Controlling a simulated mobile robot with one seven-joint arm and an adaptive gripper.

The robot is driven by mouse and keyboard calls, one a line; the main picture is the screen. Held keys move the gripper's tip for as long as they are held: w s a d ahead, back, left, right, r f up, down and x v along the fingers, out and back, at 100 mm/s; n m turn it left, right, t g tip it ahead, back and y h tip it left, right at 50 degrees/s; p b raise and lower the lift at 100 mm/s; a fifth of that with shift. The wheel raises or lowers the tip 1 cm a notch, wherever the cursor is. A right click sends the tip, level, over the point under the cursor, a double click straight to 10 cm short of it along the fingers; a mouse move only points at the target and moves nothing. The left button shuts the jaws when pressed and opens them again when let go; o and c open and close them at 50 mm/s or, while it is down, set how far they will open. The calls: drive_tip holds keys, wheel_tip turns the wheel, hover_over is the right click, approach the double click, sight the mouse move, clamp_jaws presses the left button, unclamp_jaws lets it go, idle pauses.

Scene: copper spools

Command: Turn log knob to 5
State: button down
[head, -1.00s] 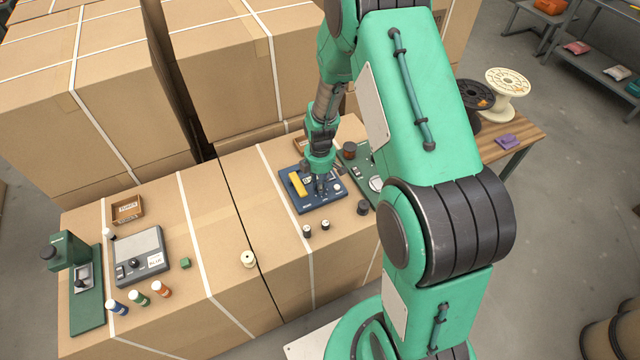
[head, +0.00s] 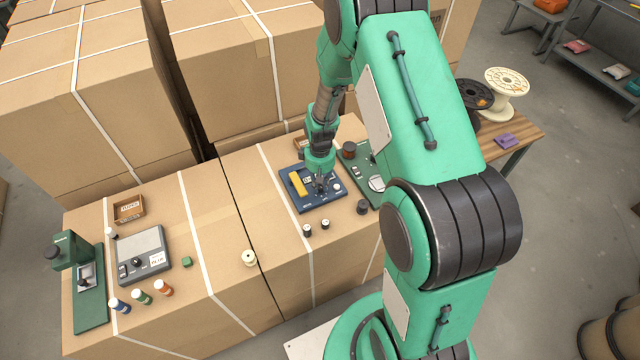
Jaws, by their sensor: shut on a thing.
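A dark blue panel (head: 312,206) lies on the strapped cardboard boxes near the middle of the head view. It carries a yellow block (head: 298,183) on its left side, a small display and a few small pale and dark controls. My gripper (head: 321,188) points down over the right half of this panel and is shut on a small part there, seemingly a knob. The fingers hide most of that part. Its markings and any number it points to are too small to read.
Two small spools (head: 307,230) stand in front of the panel. A green board (head: 376,184) lies close on its right. A grey device (head: 141,256), a green press (head: 72,253) and a cream spool (head: 249,258) are further left. Tall cartons (head: 225,70) stand behind.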

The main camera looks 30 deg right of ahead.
sight(320, 186)
drive_tip(key=m, duration=0.4)
drive_tip(key=shift+m, duration=0.3)
drive_tip(key=m, duration=0.3)
drive_tip(key=shift+m+p, duration=0.3)
drive_tip(key=m, duration=0.7)
drive_tip(key=c, duration=1.6)
unclamp_jaws()
drive_tip(key=shift+o, duration=0.2)
drive_tip(key=shift+r, duration=0.1)
wheel_tip(320, 186, up, 12)
